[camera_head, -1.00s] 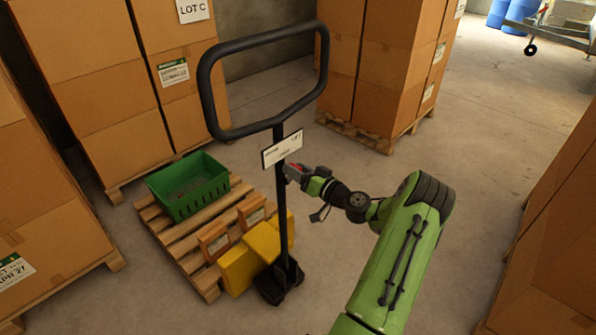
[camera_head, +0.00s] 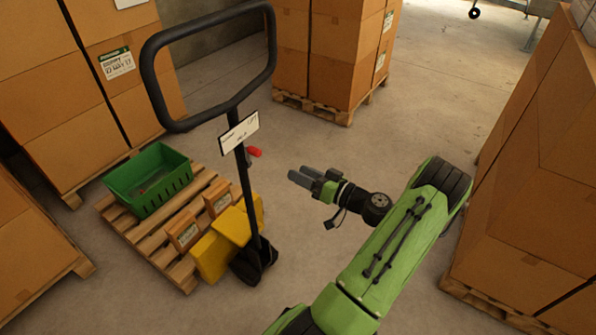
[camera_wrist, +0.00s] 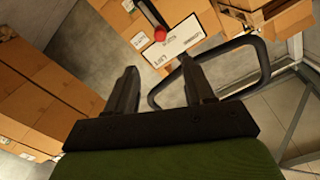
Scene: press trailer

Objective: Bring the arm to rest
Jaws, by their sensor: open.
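My green arm reaches in from the bottom right of the head view. My gripper (camera_head: 297,177) is open and empty, pointing left, to the right of the pallet jack's post. Its two dark fingers also show in the wrist view (camera_wrist: 160,92), apart with nothing between them. The pallet jack has a black loop handle (camera_head: 155,82), a white label plate (camera_head: 239,132) and a small red-ended lever (camera_head: 253,152). The red end also shows in the wrist view (camera_wrist: 160,34), beyond the fingertips. A clear gap lies between my fingers and the lever.
A wooden pallet (camera_head: 157,245) holds a green crate (camera_head: 148,180) and small boxes. Tall carton stacks stand at the left (camera_head: 75,120), at the back (camera_head: 330,50) and close to my arm at the right (camera_head: 545,150). Open concrete floor lies between the back and right stacks.

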